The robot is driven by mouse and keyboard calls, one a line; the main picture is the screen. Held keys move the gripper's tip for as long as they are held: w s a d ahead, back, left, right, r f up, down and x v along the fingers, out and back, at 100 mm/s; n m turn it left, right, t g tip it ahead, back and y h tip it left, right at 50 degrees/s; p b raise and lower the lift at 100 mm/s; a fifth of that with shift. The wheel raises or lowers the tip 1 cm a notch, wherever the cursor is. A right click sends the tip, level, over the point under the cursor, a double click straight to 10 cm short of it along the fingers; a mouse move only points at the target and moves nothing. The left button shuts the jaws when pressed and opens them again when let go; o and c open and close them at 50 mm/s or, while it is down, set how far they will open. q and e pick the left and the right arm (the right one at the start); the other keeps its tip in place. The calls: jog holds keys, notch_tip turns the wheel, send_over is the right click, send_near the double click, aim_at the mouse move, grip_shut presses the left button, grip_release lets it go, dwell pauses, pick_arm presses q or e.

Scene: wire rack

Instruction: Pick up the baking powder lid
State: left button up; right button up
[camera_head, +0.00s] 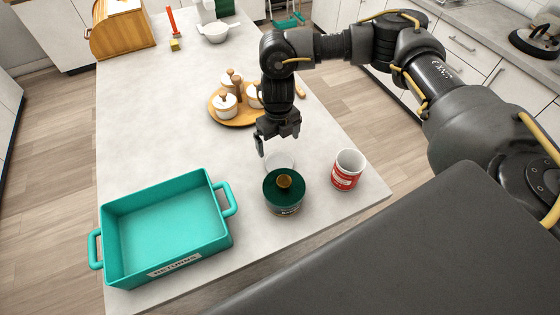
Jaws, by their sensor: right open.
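A pale, translucent round piece (280,161), which looks like a lid, lies on the counter just behind the green-topped canister, which partly hides it. I cannot tell for sure that it is the baking powder lid. A red and white can (347,170) stands upright to its right with its top open. My right gripper (278,143) points down, open and empty, just above and behind the pale piece, apart from it. My left gripper is not in view.
The dark green-topped canister (284,192) with a wooden knob stands close in front. A teal tray (165,222) sits at left. A round wooden board with white lidded jars (227,105) stands behind my gripper. The left-middle counter is clear.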

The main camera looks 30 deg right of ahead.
jog(key=p, duration=0.1)
send_over(278, 163)
notch_tip(278, 163, down, 5)
jog(key=shift+s+r, duration=0.1)
jog(key=shift+r, duration=0.1)
notch_tip(278, 163, down, 4)
jog(key=p, duration=0.3)
jog(key=shift+f, duration=0.1)
jog(key=shift+d+f, duration=0.1)
jog(key=shift+f, duration=0.45)
jog(key=c, duration=0.7)
